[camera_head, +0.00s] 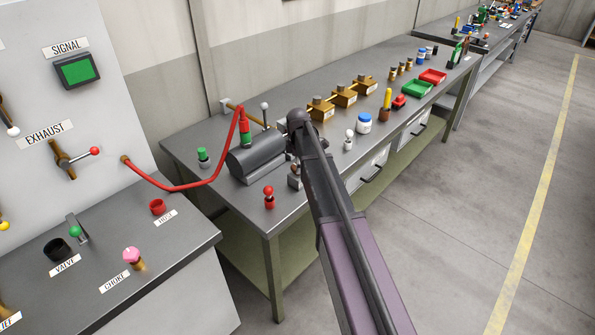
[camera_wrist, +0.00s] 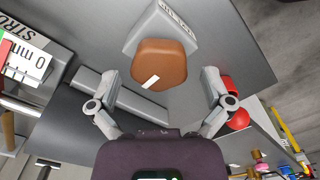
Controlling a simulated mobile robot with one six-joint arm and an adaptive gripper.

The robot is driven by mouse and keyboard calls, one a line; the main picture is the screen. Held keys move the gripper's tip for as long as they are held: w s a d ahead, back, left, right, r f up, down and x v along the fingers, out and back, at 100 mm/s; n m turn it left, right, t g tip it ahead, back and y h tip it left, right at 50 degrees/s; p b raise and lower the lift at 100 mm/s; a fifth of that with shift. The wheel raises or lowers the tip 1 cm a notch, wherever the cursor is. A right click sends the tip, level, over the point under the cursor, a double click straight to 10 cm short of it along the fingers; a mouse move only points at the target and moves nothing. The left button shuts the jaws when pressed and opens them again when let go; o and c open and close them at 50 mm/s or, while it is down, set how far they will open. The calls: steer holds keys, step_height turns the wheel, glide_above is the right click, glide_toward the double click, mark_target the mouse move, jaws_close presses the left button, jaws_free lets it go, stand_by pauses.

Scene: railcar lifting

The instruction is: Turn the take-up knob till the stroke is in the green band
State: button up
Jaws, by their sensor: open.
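The brown take-up knob (camera_wrist: 158,65) sits on a grey block (camera_wrist: 160,30) in the wrist view, with a short slanted white mark near its lower edge. My gripper (camera_wrist: 161,82) is open, with one finger to each side of the knob and visible gaps; it appears not to touch it. The stroke gauge (camera_wrist: 25,65) is at the left edge, cut off, with "0 mm" and some red and green showing; its pointer reading is unclear.
A red-topped part (camera_wrist: 236,90) stands close to the right finger. In the head view, a red hose (camera_head: 190,186) runs to the cylinder, and a red-knobbed part (camera_head: 269,196) stands in front. Brass blocks (camera_head: 345,96) and trays (camera_head: 417,88) lie farther along the bench. The right floor is clear.

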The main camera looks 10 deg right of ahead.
steer(key=shift+f, duration=0.4)
steer(key=c, duration=1.1)
